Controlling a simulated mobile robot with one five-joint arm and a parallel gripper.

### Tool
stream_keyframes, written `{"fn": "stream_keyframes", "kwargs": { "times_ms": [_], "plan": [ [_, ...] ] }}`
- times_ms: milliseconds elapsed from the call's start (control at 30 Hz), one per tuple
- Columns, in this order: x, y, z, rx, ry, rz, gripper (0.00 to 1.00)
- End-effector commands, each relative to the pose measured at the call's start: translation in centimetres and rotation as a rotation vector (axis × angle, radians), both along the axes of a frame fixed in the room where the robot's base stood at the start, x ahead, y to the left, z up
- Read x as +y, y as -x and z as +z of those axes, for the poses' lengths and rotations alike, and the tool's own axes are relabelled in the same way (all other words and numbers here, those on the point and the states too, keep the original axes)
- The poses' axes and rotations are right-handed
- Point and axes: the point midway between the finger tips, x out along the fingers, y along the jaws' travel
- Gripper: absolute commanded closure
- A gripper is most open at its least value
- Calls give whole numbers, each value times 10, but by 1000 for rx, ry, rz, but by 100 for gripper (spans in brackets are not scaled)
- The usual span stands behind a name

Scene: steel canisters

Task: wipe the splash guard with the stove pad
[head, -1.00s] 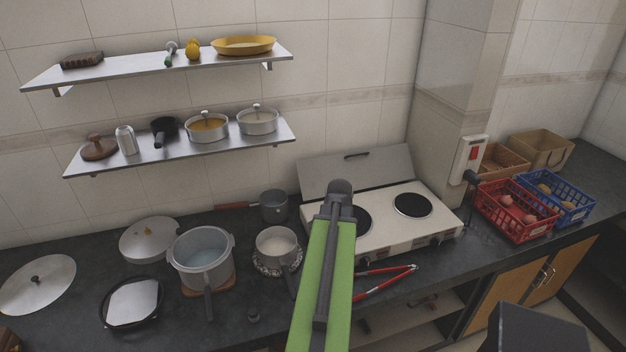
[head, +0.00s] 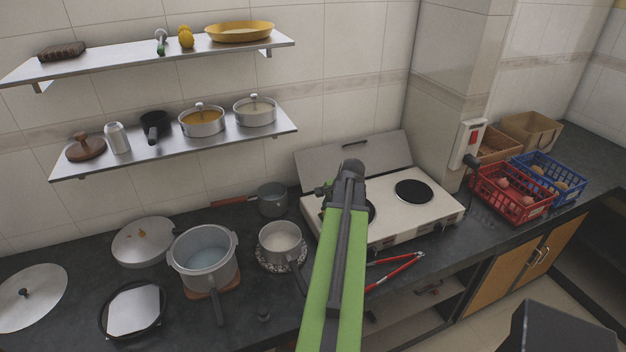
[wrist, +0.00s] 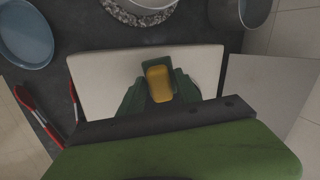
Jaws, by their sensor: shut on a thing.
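The splash guard (head: 387,154) is the grey upright panel with a dark handle at the back of the white stove (head: 428,218). It also shows at the right in the wrist view (wrist: 272,98). My gripper (wrist: 158,82) is shut on the stove pad (wrist: 158,84), a yellow block between its green fingers, above the stove top. In the head view my gripper (head: 324,188) points left, in front of the guard's lower left part; my arm hides part of the stove and the left burner. The pad cannot be made out there. The pad appears apart from the guard.
A shelf (head: 230,138) with lidded pots hangs at upper left. A red basket (head: 510,193) stands to the right.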

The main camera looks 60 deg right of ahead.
Motion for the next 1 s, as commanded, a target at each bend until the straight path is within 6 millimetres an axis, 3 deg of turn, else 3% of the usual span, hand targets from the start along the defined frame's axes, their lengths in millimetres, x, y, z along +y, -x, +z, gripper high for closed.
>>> {"fn": "stream_keyframes", "kwargs": {
  "times_ms": [100, 200, 300, 633, 1000],
  "plan": [
    [-33, -50, 13, -176, 87, -72, 92],
    [-56, -83, 31, -303, 161, -136, 92],
    [-72, -104, 45, -384, 218, -182, 92],
    [-82, -115, 52, -425, 251, -209, 92],
    [-98, -137, 25, -424, 251, -206, 92]
  ]
}}
